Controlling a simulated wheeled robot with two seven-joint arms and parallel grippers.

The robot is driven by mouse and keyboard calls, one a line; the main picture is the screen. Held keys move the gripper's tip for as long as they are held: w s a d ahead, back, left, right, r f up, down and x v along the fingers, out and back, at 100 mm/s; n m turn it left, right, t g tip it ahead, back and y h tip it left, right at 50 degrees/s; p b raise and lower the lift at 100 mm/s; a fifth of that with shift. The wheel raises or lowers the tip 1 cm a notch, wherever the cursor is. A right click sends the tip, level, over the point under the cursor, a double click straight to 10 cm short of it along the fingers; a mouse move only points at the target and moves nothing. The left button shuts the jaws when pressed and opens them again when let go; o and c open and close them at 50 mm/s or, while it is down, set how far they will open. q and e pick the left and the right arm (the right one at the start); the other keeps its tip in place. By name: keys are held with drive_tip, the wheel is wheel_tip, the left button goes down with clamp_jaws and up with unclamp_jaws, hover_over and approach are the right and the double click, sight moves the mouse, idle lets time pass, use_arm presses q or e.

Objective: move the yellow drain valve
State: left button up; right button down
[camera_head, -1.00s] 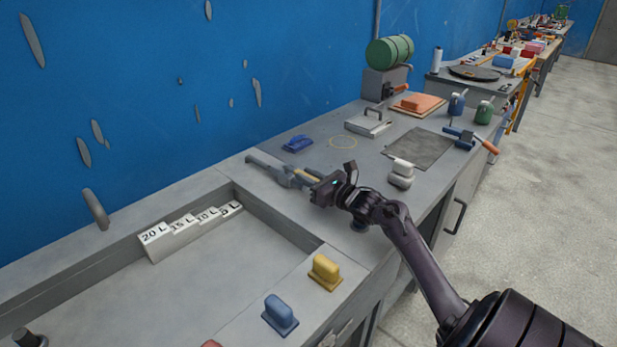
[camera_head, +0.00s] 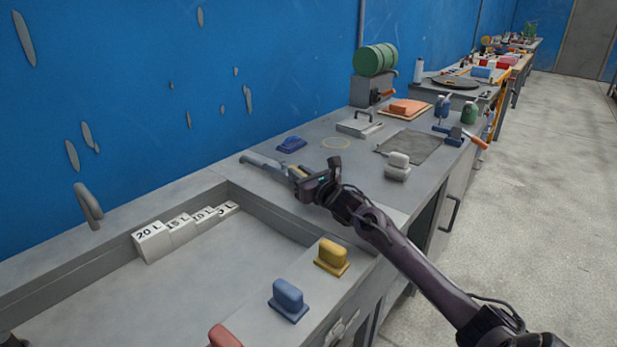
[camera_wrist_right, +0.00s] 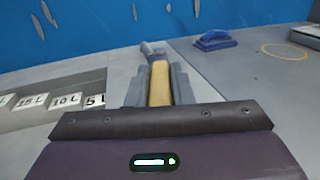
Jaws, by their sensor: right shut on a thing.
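The yellow drain valve (camera_head: 332,257) stands upright on the front ledge of the basin, on a flat yellow base. A blue valve (camera_head: 288,299) and a partly cut-off red one (camera_head: 225,337) stand along the same ledge. My right gripper (camera_head: 291,173) is farther back, over the bench past the basin's far corner, well apart from the yellow valve. It is shut on a yellow-handled tool (camera_wrist_right: 159,84) with a grey end, which shows between the fingers in the right wrist view. My left gripper is not in view.
White volume blocks (camera_head: 185,230) line the basin's back edge. A blue float (camera_head: 291,144), a grey trowel (camera_head: 360,127), a pale knobbed block (camera_head: 398,165) and a dark mat (camera_head: 414,146) lie on the bench. The basin floor near its middle is bare.

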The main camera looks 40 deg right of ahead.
drive_tip(key=c, duration=1.3)
unclamp_jaws()
drive_tip(key=shift+s+f, duration=0.1)
drive_tip(key=shift+s, duration=0.25)
drive_tip(key=s, duration=0.5)
drive_tip(key=shift+s+a, duration=0.1)
drive_tip(key=shift+s, duration=0.95)
drive_tip(key=shift+c, duration=0.2)
